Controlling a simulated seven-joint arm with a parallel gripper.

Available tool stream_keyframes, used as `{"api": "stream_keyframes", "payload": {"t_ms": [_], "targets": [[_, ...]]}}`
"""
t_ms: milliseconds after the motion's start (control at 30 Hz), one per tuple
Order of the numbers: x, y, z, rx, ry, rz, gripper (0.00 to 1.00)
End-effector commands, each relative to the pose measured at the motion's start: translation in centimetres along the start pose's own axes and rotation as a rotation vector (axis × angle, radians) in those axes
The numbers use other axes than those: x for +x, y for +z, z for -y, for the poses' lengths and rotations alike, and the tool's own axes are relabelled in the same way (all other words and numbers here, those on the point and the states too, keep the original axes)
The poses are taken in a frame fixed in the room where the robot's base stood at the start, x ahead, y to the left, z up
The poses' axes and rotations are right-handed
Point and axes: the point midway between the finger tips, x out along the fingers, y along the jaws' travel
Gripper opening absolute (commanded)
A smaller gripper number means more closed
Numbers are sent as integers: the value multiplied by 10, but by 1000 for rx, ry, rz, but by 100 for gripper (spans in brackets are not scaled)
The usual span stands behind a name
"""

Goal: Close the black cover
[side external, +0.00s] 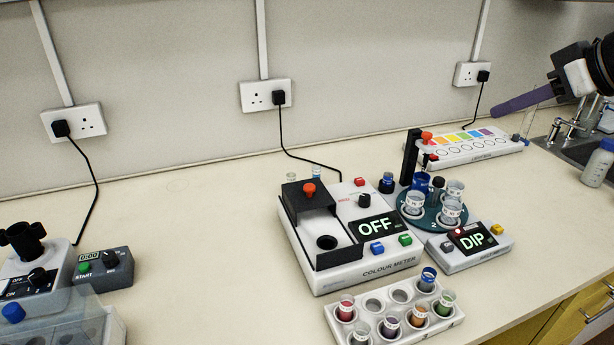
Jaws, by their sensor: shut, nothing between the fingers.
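The black cover (300,198) with its red knob sits at the back of the white colour meter (340,277). It is back from the round dark well (327,242), which lies uncovered in front of it inside a black frame. The meter's display reads OFF. My gripper (496,112) is at the upper right, far from the cover, raised at the back near the light box. Its long purple fingers are shut together and point left and down, with nothing seen held.
A rack (395,325) of coloured vials stands in front of the meter. A blue-green carousel (428,219) with cups and a DIP unit (470,246) stand to its right. A light box (470,148) is behind.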

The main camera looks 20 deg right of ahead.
Motion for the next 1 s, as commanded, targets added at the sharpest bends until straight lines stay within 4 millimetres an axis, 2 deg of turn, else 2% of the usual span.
{"api": "stream_keyframes", "payload": {"t_ms": [33, 200, 300, 367, 500, 633, 700, 800, 867, 1000], "targets": [[20, -22, 10, -18, -21, -7, 0], [84, -77, 45, -66, -80, -34, 0], [127, -97, 73, -95, -117, -37, 0], [154, -103, 91, -112, -138, -31, 0], [212, -99, 133, -148, -182, 5, 0], [251, -78, 161, -176, -209, 59, 0], [264, -65, 171, -187, -217, 88, 0], [273, -56, 180, -198, -225, 107, 0], [275, -55, 183, -201, -228, 106, 0], [292, -52, 186, -200, -228, 108, 0]]}}
